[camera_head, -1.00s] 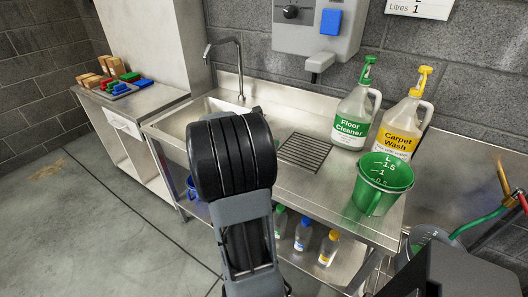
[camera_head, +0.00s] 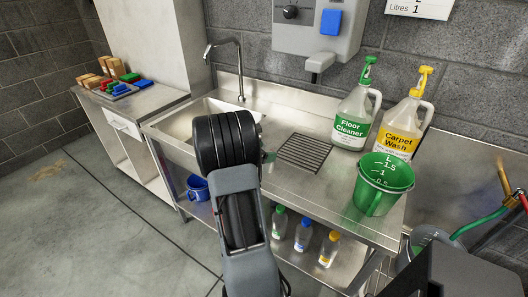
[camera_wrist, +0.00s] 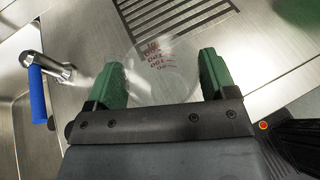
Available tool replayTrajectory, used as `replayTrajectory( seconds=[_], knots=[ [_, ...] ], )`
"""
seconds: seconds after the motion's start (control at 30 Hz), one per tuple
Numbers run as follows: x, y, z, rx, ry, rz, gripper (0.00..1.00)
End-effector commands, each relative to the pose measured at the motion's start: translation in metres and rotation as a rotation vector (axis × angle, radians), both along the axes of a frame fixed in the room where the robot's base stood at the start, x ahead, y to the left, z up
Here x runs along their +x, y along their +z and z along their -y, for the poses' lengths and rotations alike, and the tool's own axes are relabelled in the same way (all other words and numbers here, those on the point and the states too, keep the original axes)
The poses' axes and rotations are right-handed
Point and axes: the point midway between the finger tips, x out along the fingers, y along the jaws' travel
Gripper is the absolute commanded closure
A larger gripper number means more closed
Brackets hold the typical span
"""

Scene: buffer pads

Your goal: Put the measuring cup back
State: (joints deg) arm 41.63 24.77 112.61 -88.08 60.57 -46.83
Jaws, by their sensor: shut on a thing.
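The measuring cup (camera_wrist: 163,62) is clear with red graduation marks and shows in the wrist view. My gripper (camera_wrist: 162,80) has green fingers on both sides of the cup and is shut on it. Steel worktop and a slotted drain grille lie beyond the cup in that view. In the head view my arm hides the cup and most of the gripper; only a bit of green (camera_head: 269,157) shows beside the arm, over the counter near the sink.
The steel counter (camera_head: 320,205) carries a drain grille (camera_head: 303,152), a green jug (camera_head: 383,184), a Floor Cleaner bottle (camera_head: 354,118) and a Carpet Wash bottle (camera_head: 402,127). The sink (camera_head: 185,125) with its tap (camera_head: 238,60) is left. A grey dispenser (camera_head: 318,30) hangs above. Small bottles stand below.

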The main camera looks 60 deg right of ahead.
Motion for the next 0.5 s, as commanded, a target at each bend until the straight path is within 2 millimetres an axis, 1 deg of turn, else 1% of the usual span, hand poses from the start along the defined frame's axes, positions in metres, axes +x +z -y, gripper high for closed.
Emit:
replayTrajectory(
  seconds=[0.13,0.27,0.3,0.5],
  knots=[
    [0.0000,0.0000,-0.0001,0.000,0.000,0.000,0.49],
    [0.0000,-0.0043,0.0000,0.000,0.000,0.000,0.49],
    [0.0000,-0.0031,-0.0001,0.000,0.000,0.000,0.19],
    [0.0000,-0.0028,-0.0001,0.000,0.000,0.000,0.00]
  ],
)
